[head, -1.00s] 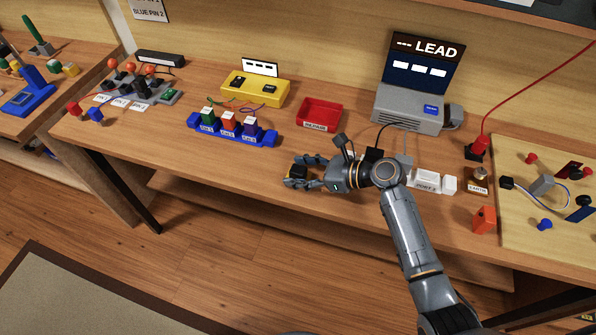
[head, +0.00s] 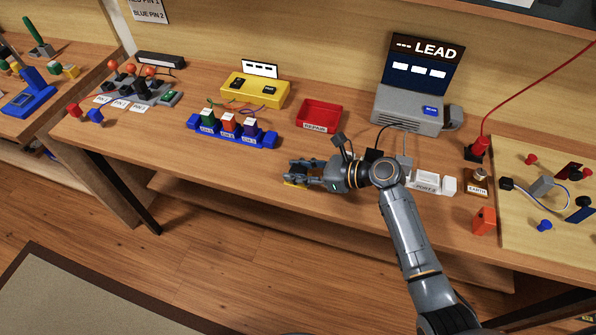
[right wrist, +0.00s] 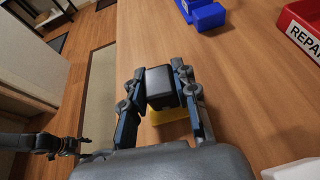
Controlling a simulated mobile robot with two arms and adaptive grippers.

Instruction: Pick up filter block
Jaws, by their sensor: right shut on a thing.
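The dark grey block, which I take for the filter block (right wrist: 160,85), is between the two fingers of my right gripper in the right wrist view. My right gripper (head: 302,172) is shut on it near the front edge of the bench, and in the head view the fingers mostly hide the block. A yellow patch (right wrist: 172,116) shows below the block; I cannot tell whether block and patch touch. A dark gripper, apparently my left one (right wrist: 74,146), shows small at the left of the right wrist view, away from the block. Its jaws are too small to judge.
A red REPAIR tray (head: 319,115) stands behind my right gripper. A blue rack (head: 231,133) with coloured plugs is to its left, and the yellow box (head: 254,90) is behind that. The grey LEAD unit (head: 407,108) stands at the back right. Bench surface left of the gripper is clear.

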